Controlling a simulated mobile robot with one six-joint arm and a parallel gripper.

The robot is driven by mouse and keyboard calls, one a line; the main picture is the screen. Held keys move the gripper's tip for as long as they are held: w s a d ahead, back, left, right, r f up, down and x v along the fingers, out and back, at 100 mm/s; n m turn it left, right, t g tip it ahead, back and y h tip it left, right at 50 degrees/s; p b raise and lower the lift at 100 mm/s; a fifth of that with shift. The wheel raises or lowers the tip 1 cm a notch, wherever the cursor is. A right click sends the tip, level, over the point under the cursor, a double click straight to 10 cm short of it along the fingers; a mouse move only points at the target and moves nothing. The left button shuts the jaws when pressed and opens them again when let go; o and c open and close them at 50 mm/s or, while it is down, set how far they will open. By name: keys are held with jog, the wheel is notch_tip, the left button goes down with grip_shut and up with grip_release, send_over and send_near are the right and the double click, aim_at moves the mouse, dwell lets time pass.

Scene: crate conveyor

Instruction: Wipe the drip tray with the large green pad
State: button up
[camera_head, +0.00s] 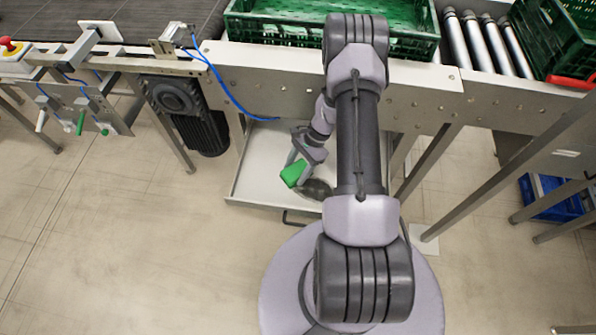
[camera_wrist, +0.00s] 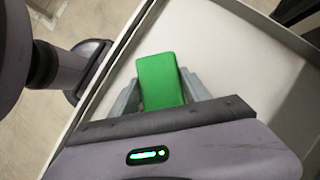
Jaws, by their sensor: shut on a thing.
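The drip tray (camera_head: 256,165) is a shallow, pale, drawer-like tray with a raised rim under the conveyor frame. It also fills much of the wrist view (camera_wrist: 225,60). My gripper (camera_head: 297,166) is over the tray and shut on the green pad (camera_head: 294,174). In the wrist view the pad (camera_wrist: 160,80) stands out between the two grey fingers of my gripper (camera_wrist: 160,95). I cannot tell whether the pad touches the tray floor. A dark grey patch (camera_head: 318,189) shows beside the pad; I cannot tell what it is. My arm hides the tray's right part.
A conveyor beam (camera_head: 260,62) runs above the tray, with a green crate (camera_head: 265,27) on it. A blue cable (camera_head: 222,85) hangs down near the tray. A dark motor (camera_head: 195,110) stands left of it, and metal legs (camera_head: 430,160) stand right. Floor in front is clear.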

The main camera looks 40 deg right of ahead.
jog(key=shift+r+p, duration=0.85)
jog(key=shift+r, duration=0.8)
